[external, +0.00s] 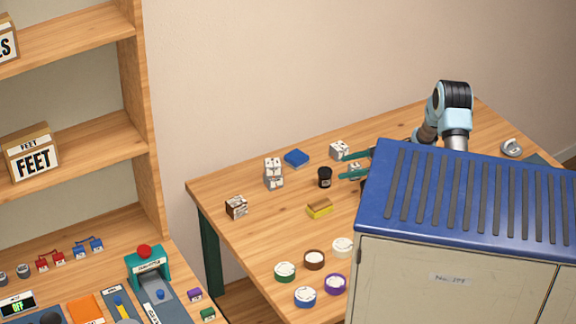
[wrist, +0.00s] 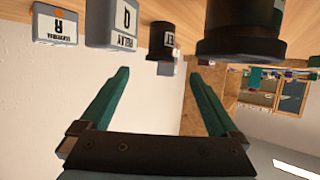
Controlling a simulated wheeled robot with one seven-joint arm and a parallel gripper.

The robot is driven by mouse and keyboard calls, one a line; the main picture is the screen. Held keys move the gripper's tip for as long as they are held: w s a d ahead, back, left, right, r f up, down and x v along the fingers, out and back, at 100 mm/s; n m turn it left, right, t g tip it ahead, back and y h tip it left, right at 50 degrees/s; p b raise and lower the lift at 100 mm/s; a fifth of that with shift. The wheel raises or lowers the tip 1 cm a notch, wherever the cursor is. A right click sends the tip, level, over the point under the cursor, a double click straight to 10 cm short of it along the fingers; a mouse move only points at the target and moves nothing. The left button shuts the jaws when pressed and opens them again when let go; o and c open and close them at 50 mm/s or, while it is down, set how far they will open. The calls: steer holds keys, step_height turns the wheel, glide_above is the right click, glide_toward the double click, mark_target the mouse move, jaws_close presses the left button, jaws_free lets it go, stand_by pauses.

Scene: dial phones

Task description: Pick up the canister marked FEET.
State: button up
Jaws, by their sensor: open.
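In the wrist view a small black canister (wrist: 161,40) carries a white label, only partly legible, perhaps ending in ET. A larger-looking, closer dark canister (wrist: 245,35) is at the upper right, with no readable label. In the external view one black canister (external: 325,177) stands upright on the wooden table; its label is too small to read. My gripper (external: 348,166) is low over the table, just right of that canister. Its teal fingers are spread and empty in the wrist view (wrist: 158,76). The blue-topped cabinet hides part of my arm.
The blue-topped cabinet (external: 450,280) blocks the right. A FEET box (external: 34,160) is shelved.

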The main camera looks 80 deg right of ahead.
mark_target(332, 171)
steer(key=x, duration=0.2)
steer(key=p+x, duration=0.1)
steer(key=x, duration=0.5)
steer(key=shift+f+p, duration=0.35)
steer(key=shift+f, duration=0.05)
steer(key=c, duration=1.4)
steer(key=shift+c, duration=0.2)
